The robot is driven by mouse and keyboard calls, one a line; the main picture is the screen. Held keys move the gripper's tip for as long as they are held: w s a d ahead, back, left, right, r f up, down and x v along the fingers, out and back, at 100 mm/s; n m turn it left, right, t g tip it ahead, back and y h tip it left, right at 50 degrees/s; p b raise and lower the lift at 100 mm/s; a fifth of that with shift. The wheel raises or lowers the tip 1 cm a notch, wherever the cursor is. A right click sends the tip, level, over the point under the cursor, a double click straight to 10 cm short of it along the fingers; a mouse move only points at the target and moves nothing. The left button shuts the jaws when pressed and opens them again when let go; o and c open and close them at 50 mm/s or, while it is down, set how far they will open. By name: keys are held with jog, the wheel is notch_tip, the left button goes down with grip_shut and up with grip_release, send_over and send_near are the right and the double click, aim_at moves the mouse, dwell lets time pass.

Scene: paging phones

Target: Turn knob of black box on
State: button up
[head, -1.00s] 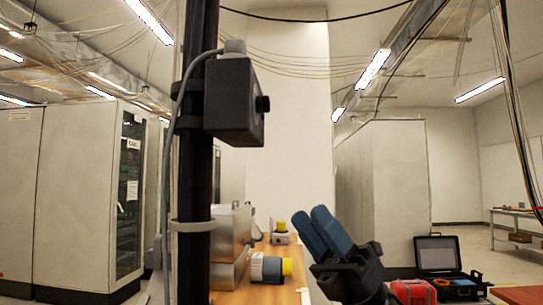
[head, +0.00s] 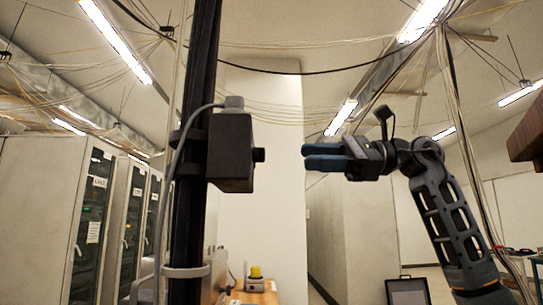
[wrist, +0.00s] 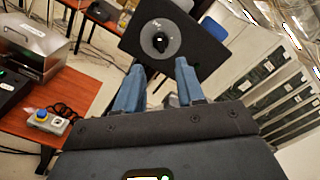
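The black box (head: 231,153) is fixed to a dark upright pole in the head view, with a cable at its top. Its small black knob (head: 259,155) sticks out of the right face. My gripper (head: 305,157) is right of the knob at about its height, with a gap between them. In the wrist view, the box (wrist: 198,38) shows its face with the round knob (wrist: 160,42) on a grey dial. The blue fingers of my gripper (wrist: 160,66) are spread, empty, just below the knob in the picture. The knob's marks are too small to read.
The dark pole (head: 199,60) stands upright behind the box. In the wrist view, an orange-brown table (wrist: 62,95) holds a silver case (wrist: 35,45) and a small box with a yellow-and-blue button (wrist: 42,116). The space between gripper and knob is clear.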

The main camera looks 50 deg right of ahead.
aim_at(259, 155)
jog(key=p+x, duration=0.2)
jog(key=x, duration=0.5)
jog(key=shift+w+a, duration=0.25)
jog(key=shift+w, duration=0.05)
jog(key=shift+c, duration=0.2)
grip_shut()
